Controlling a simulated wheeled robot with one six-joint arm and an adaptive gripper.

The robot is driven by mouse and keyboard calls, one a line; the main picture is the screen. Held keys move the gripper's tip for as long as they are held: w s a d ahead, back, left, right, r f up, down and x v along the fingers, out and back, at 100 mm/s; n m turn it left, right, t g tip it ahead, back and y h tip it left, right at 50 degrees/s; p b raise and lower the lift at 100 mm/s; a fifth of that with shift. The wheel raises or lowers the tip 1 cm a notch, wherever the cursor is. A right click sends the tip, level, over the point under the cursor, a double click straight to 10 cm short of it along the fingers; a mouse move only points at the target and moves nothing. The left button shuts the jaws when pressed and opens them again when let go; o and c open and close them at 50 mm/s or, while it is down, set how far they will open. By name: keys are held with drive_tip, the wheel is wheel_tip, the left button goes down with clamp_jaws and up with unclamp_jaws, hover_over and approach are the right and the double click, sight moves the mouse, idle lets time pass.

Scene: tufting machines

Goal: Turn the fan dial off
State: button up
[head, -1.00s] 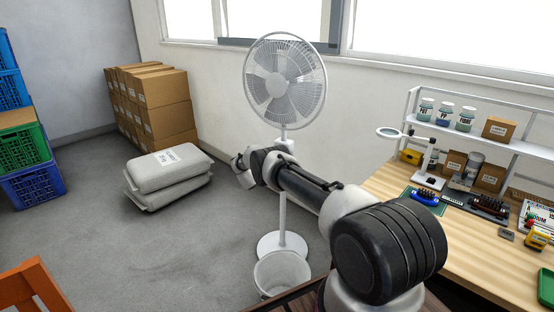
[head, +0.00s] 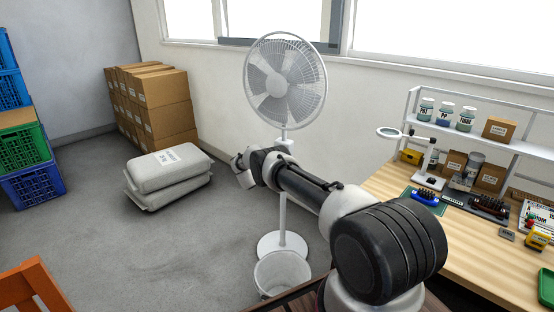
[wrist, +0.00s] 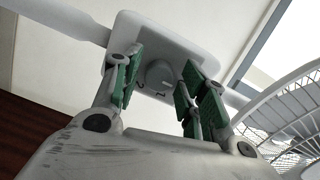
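The white standing fan (head: 284,85) is by the wall in the middle of the head view, on a thin pole with a round base. Its control box (wrist: 190,45) fills the upper middle of the wrist view. The round grey fan dial (wrist: 160,74) sits on the box's face, with printed marks beside it. My gripper (wrist: 160,85) is open, its green-padded fingers on either side of the dial. Gaps show between the dial and both pads; no grip is visible. In the head view my arm hides most of the box's surroundings and the fingers cannot be made out.
A waste bin (head: 283,274) stands in front of the fan's base. Grey sacks (head: 167,168) and stacked cartons (head: 150,105) lie to the left. A wooden workbench (head: 470,245) with tools stands at right.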

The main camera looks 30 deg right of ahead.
idle(0.3)
drive_tip(key=v, duration=1.2)
drive_tip(key=shift+d, duration=0.1)
